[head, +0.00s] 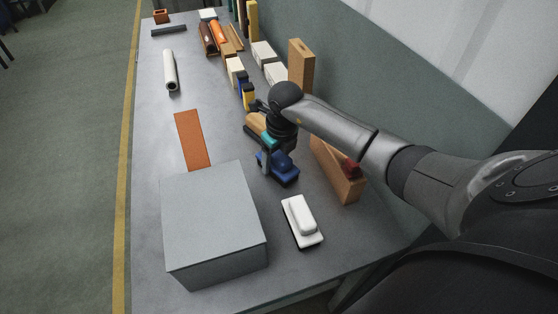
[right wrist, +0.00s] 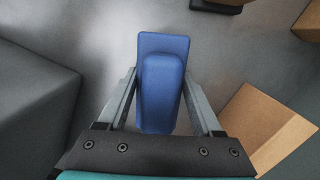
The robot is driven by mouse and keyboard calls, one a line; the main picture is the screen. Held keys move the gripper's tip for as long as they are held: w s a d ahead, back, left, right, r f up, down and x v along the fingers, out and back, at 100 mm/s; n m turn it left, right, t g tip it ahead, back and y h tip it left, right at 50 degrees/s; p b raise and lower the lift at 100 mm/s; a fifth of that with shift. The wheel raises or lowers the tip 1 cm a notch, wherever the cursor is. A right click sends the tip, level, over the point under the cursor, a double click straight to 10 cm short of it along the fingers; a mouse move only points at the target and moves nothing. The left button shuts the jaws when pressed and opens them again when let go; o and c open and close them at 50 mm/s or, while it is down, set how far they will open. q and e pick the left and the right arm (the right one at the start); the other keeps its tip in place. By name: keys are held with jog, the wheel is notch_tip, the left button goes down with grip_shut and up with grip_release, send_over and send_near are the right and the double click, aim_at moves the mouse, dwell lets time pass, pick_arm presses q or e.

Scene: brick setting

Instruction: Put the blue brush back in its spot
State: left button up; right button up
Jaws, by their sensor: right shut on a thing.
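The blue brush (head: 284,172) is under my right gripper (head: 266,163) in the head view, on or just above the grey table; I cannot tell which. In the right wrist view the blue brush (right wrist: 162,88) lies lengthwise between the two fingers of my right gripper (right wrist: 160,100), which are shut on its raised handle. A white brush (head: 302,219) with a dark underside stands on the table nearer to me. No marked spot for the blue brush can be made out. My left gripper is not in view.
A large grey box (head: 213,215) stands left of the brushes. A wooden block-like holder (head: 338,175) with a red thing is to the right, near the wall. An orange strip (head: 191,140) and a white tube (head: 170,70) lie farther back. Several blocks line the wall side.

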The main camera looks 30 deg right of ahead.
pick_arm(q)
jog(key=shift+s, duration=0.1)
pick_arm(e)
jog(key=shift+a+r, duration=0.1)
jog(key=shift+r, duration=0.05)
jog(key=o, duration=1.5)
jog(key=shift+c, duration=0.2)
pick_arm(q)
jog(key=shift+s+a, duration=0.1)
